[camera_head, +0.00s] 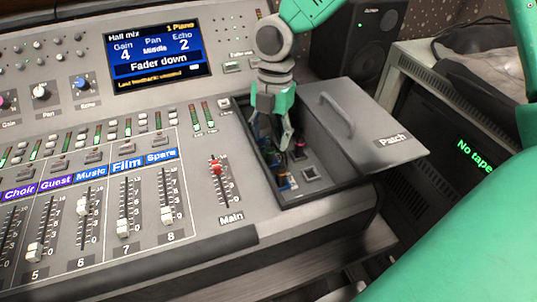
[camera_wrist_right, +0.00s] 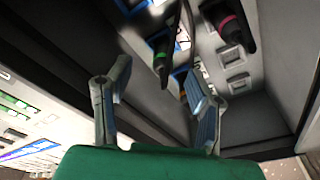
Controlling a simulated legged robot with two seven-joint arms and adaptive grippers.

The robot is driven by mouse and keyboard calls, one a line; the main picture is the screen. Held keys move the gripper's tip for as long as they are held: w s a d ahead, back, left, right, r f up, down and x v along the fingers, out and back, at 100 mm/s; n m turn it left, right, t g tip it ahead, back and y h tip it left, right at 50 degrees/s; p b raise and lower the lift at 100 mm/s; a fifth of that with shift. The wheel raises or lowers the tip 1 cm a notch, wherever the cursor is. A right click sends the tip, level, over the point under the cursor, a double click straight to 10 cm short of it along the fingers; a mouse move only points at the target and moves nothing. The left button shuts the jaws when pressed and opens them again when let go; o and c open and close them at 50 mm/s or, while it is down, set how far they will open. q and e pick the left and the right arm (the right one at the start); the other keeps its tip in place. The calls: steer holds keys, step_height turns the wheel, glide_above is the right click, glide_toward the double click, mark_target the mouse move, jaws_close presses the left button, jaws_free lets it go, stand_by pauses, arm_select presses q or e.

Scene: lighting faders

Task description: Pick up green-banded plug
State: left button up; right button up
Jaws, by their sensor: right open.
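The green-banded plug (camera_wrist_right: 162,60) is dark with a thin green ring and a cable; in the right wrist view it shows between and beyond my fingertips. I cannot make it out clearly in the head view, where my fingers cover that spot. My right gripper (camera_head: 277,138) reaches down into the open patch compartment (camera_head: 340,172). It also shows in the right wrist view (camera_wrist_right: 158,82), its fingers apart with nothing held between them. A pink-banded plug (camera_wrist_right: 236,32) hangs to the right there, and shows in the head view (camera_head: 299,149). My left gripper is not in view.
Compartment walls surround my fingers closely. The Main fader (camera_head: 217,170) and several channel faders lie left. A speaker (camera_head: 357,45) and a "No tape" monitor (camera_head: 470,150) stand beyond.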

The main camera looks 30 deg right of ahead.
mark_target(270, 145)
steer(key=shift+s+d+f, duration=0.1)
steer(key=shift+f, duration=0.3)
step_height(270, 145, down, 4)
steer(key=shift+s+r+b, duration=0.1)
steer(key=shift+s+b, duration=0.05)
steer(key=shift+b, duration=0.6)
steer(key=shift+a+f, duration=0.3)
steer(key=shift+a+r, duration=0.1)
steer(key=shift+a, duration=0.05)
jaws_close()
steer(key=shift+r, duration=0.15)
